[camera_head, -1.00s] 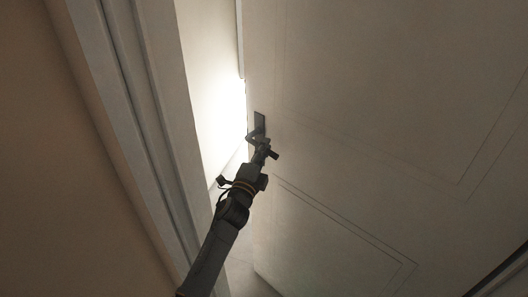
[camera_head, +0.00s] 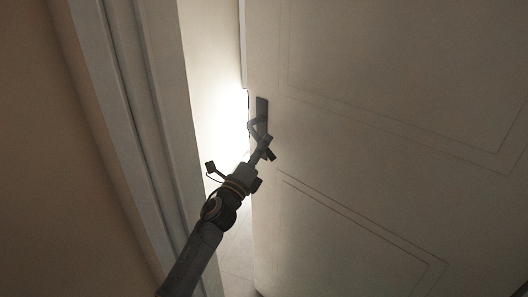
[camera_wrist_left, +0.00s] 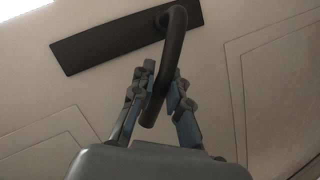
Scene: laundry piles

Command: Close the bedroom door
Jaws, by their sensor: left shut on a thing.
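The bedroom door (camera_head: 370,130) is a pale panelled leaf that fills the right of the head view. It stands partly open, with a bright gap between its edge and the frame (camera_head: 135,110). A dark lever handle on a back plate (camera_head: 262,106) sits near the door's left edge. My left gripper (camera_head: 264,146) reaches up from the lower left to this handle. In the left wrist view, the handle (camera_wrist_left: 174,60) runs down between the two fingers of my left gripper (camera_wrist_left: 162,105), which are closed around its lower end. My right gripper is not in view.
A plain wall (camera_head: 50,180) lies left of the door frame. Through the gap a bright strip of the space beyond shows, with some floor (camera_head: 236,262) low down. My left arm passes close to the frame.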

